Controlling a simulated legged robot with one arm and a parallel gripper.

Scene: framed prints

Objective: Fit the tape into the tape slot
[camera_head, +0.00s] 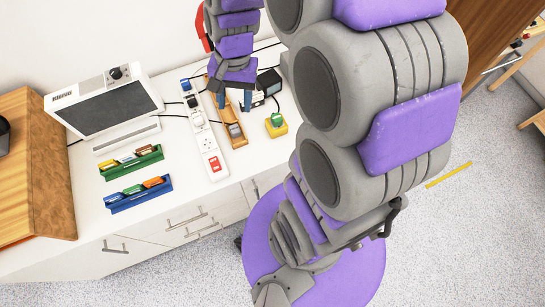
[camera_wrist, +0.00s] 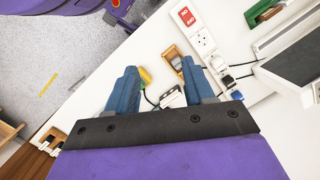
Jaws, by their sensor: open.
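My gripper (camera_head: 234,103) is open and empty, its two blue fingers pointing down above the white counter; they also show in the wrist view (camera_wrist: 159,68). Below it lies a long orange-brown device (camera_head: 235,131), seen between the fingers in the wrist view (camera_wrist: 174,59). A small yellow block with a green top (camera_head: 277,124) sits right of it; in the wrist view the yellow block (camera_wrist: 146,77) is partly behind the left finger. I cannot tell for sure which item is the tape or where its slot is.
A white power strip (camera_head: 212,160) with plugs and cables lies just left of the orange device. A black-and-white device (camera_head: 268,84) stands behind the yellow block. Green (camera_head: 130,166) and blue (camera_head: 138,198) racks hold coloured pieces before a monitor (camera_head: 106,105).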

